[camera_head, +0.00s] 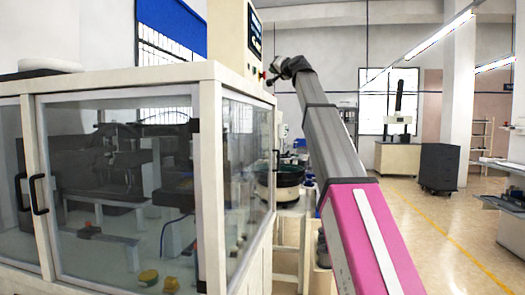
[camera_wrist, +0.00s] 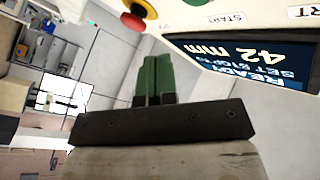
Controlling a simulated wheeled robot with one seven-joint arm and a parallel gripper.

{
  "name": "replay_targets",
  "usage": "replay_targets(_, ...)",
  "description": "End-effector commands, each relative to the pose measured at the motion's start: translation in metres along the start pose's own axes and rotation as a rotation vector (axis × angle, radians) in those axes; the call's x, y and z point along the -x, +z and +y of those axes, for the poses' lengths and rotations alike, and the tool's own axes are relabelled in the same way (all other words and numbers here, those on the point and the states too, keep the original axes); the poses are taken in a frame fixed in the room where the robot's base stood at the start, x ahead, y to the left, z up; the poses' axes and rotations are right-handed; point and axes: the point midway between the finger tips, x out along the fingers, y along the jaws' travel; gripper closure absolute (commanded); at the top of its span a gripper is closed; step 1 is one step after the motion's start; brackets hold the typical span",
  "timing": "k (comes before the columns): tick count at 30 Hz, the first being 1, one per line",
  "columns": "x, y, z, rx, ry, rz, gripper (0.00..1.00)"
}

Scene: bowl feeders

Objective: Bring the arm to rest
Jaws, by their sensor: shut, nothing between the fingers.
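My gripper (camera_wrist: 157,62) shows in the wrist view with its two green fingers side by side and closed, nothing between them. In the head view my arm reaches up and away from the lower right. Its far end is bent near the control panel (camera_head: 253,40) on the machine's right side. The fingers are too small to make out there. In the wrist view the panel's dark display (camera_wrist: 245,65) reads 42 mm, upside down, to the right of the fingers. A red button (camera_wrist: 140,8) on a yellow collar is above the fingertips, apart from them in the picture.
A glass-doored machine cabinet (camera_head: 210,72) fills the left, close beside my arm. A dark bowl feeder (camera_head: 288,177) stands behind my arm. A black cabinet (camera_head: 439,167) stands farther back on the right. The floor (camera_head: 425,225) right of my arm is open.

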Motion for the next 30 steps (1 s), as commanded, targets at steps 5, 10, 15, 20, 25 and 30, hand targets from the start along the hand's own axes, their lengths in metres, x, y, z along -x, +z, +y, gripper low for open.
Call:
replay_targets(5,0.001,0.026,0.026,0.005,0.031,-0.03,1.0)
replay_targets(10,0.005,0.096,0.096,0.016,0.118,-0.118,1.0)
replay_targets(15,0.019,0.176,0.171,0.029,0.217,-0.226,1.0)
replay_targets(20,0.041,0.249,0.236,0.038,0.307,-0.329,1.0)
replay_targets(25,0.075,0.327,0.297,0.045,0.4,-0.444,1.0)
replay_targets(30,0.117,0.401,0.351,0.051,0.489,-0.56,1.0)
